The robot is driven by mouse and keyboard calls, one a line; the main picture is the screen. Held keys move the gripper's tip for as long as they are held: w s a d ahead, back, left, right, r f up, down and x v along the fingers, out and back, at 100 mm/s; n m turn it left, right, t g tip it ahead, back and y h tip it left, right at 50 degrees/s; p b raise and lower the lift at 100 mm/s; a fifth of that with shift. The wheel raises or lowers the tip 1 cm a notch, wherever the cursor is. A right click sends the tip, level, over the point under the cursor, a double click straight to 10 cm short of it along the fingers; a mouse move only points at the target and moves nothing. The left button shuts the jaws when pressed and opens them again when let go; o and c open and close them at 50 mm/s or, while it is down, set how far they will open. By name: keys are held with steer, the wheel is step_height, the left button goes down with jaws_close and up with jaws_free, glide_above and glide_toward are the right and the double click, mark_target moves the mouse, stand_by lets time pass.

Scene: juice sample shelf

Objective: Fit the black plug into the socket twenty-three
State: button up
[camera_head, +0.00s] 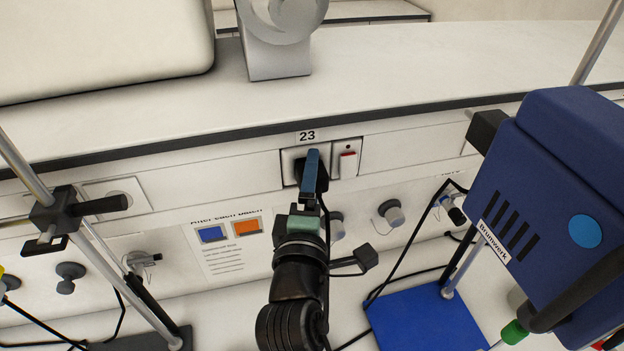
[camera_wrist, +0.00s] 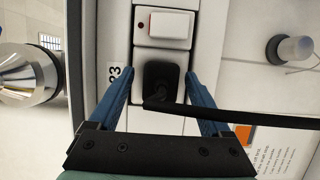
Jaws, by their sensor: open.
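The black plug (camera_wrist: 162,84) sits against the face of socket twenty-three (camera_wrist: 143,58), with its black cable leading off to the right in the wrist view. It looks seated and square in the socket; its pins are hidden. My gripper (camera_wrist: 159,74) is open, with one blue finger on each side of the plug and visible gaps between. In the head view my gripper (camera_head: 312,160) reaches up to the socket (camera_head: 289,158) under the label 23 (camera_head: 307,136), and the plug (camera_head: 299,167) is mostly hidden behind the fingers.
A white switch with a red mark (camera_head: 347,164) is right beside the socket. A blue Brumwerk device (camera_head: 545,190) stands at the right, over a blue base (camera_head: 430,318). A metal stand (camera_head: 75,210) is at the left. Grey knobs (camera_head: 391,212) project below the socket.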

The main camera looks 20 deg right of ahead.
steer(key=shift+s+a+f+b, duration=0.2)
steer(key=shift+s+b, duration=0.1)
steer(key=shift+s, duration=0.2)
steer(key=shift+b+v, duration=2.25)
steer(key=shift+v, duration=3.7)
steer(key=w+a+r+m+t+y+b, duration=0.25)
steer(key=r+m+t, duration=0.35)
steer(key=r, duration=0.9)
steer(key=s+a+r+m+t+y, duration=0.2)
steer(key=r+m, duration=0.2)
steer(key=r, duration=0.4)
steer(key=s+a+r+m+t+y, duration=0.1)
steer(key=r+m, duration=0.3)
steer(key=r, duration=0.5)
steer(key=shift+s+a+t+y+b, duration=0.35)
steer(key=shift+s+a+t, duration=0.1)
steer(key=shift+s+t, duration=0.3)
steer(key=shift+f, duration=0.1)
